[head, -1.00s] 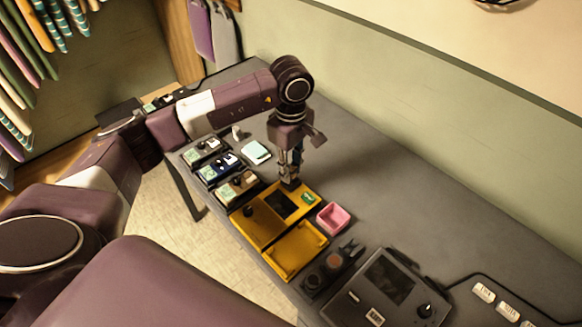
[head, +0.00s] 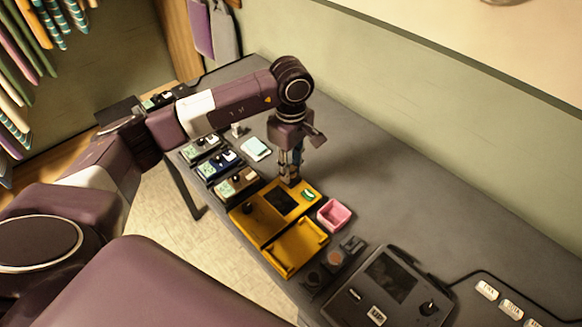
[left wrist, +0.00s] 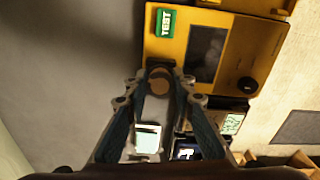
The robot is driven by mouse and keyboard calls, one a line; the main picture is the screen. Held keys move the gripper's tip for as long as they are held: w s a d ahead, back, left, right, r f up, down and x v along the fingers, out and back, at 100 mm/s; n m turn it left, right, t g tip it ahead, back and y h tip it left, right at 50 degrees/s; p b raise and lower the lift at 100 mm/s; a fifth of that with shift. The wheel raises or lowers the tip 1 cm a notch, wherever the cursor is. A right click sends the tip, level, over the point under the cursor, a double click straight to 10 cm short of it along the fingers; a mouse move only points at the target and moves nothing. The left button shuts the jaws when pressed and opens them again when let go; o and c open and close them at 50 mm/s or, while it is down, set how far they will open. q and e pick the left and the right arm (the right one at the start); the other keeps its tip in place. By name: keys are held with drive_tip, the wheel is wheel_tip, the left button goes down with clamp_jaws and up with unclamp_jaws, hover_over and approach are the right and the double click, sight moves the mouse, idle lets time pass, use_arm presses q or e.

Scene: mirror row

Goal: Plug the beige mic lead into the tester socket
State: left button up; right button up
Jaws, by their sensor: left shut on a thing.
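The yellow tester (head: 262,228) lies flat on the grey table, with a dark screen and a green button. In the left wrist view the tester (left wrist: 232,58) fills the upper right, its green TEST button (left wrist: 166,22) at its left. My left gripper (head: 290,180) is at the tester's far edge, pointing down. In the left wrist view my left gripper (left wrist: 159,88) is shut on the beige mic lead (left wrist: 158,80), a rounded tan end between the fingertips. A dark spot on the tester's edge is right by it; I cannot tell whether the lead is in the socket. My right gripper is out of view.
A yellow tray (head: 296,250) adjoins the tester, with a pink box (head: 333,214) beside it. Several pedals (head: 218,165) line the near edge left of it. A dark console (head: 385,290) stands at the lower right. The table behind the gripper is clear.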

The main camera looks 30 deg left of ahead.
use_arm(q)
drive_tip(key=o, duration=1.2)
drive_tip(key=shift+c, duration=0.2)
wheel_tip(320, 180, up, 12)
